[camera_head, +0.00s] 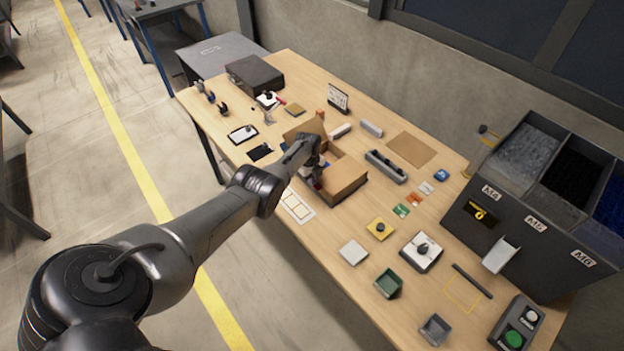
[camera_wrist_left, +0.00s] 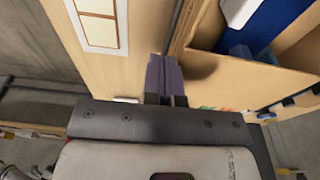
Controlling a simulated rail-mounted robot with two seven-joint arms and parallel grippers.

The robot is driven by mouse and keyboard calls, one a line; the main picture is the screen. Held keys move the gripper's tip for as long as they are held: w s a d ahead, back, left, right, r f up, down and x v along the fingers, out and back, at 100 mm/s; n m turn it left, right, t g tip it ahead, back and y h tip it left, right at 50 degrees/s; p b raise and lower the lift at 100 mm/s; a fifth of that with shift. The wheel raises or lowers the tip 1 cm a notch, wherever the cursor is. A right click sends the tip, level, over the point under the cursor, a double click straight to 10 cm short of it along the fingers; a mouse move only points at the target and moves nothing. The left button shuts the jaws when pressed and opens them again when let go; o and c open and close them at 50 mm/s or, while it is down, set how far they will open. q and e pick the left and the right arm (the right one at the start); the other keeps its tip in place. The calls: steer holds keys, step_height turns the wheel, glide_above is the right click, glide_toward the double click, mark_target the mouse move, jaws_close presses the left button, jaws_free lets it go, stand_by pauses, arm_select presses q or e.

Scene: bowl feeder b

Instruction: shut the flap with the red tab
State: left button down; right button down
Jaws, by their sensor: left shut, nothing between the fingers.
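An open cardboard box (camera_head: 345,182) stands on the table in the head view, with brown flaps (camera_head: 308,130) standing up at its far left side. A small orange spot shows at the top of those flaps; I cannot clearly make out a red tab. My left gripper (camera_head: 315,178) is down at the near left side of the box and partly covers it. In the left wrist view its fingers (camera_wrist_left: 165,78) are shut and empty, beside the cardboard wall (camera_wrist_left: 250,72). Blue and white items (camera_wrist_left: 262,38) show inside the box. My right gripper is not in view.
A white card with tan panels (camera_head: 297,205) lies in front of the box. A grey rail-like block (camera_head: 386,166) stands to its right. Several small parts lie around the wooden table (camera_head: 330,250). A large dark bin unit (camera_head: 530,220) stands at the right.

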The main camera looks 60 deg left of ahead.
arm_select(q)
steer(key=shift+r, duration=0.15)
steer(key=a+r+p, duration=0.3)
steer(key=a+r, duration=0.4)
steer(key=r, duration=0.5)
steer(key=shift+s, duration=0.4)
steer(key=shift+r, duration=0.1)
